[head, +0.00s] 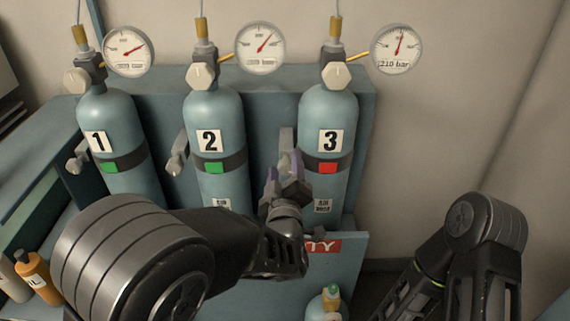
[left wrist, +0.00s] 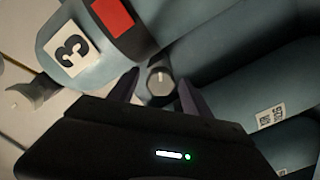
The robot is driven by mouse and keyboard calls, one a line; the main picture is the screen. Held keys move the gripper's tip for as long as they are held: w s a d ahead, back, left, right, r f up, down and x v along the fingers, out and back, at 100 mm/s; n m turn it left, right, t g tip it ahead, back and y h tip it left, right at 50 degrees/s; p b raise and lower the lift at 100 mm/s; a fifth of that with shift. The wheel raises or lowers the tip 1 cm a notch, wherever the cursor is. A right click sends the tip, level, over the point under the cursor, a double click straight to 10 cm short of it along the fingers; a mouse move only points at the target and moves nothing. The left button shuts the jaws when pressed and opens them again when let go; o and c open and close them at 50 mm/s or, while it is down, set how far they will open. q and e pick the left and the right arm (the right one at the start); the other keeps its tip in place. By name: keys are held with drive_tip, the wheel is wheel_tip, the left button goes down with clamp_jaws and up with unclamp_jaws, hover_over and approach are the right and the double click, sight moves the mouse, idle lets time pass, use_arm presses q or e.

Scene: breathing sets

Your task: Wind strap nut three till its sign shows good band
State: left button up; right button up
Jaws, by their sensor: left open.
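Cylinder three (head: 330,108) stands at the right of the rack, with a dark strap around it. The sign (head: 328,168) on that strap is red; it also shows red in the left wrist view (left wrist: 112,18). My left gripper (head: 284,178) is at the left side of cylinder three, at strap height. In the left wrist view, strap nut three (left wrist: 160,82) is a round grey knob with a pale mark, seen between the open fingers (left wrist: 159,92). I cannot tell whether they touch it. In the head view, my gripper mostly hides this nut. My right gripper is out of view.
Cylinder two (head: 212,106) and cylinder one (head: 104,110) stand to the left, with green signs (head: 214,167) (head: 110,167) and their own strap nuts (head: 178,155) (head: 80,157). Gauges sit above. Gauge three (head: 396,50) reads 210 bar. Bottles (head: 36,274) stand at lower left.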

use_arm(q)
drive_tip(key=shift+w, duration=0.3)
clamp_jaws()
idle(0.5)
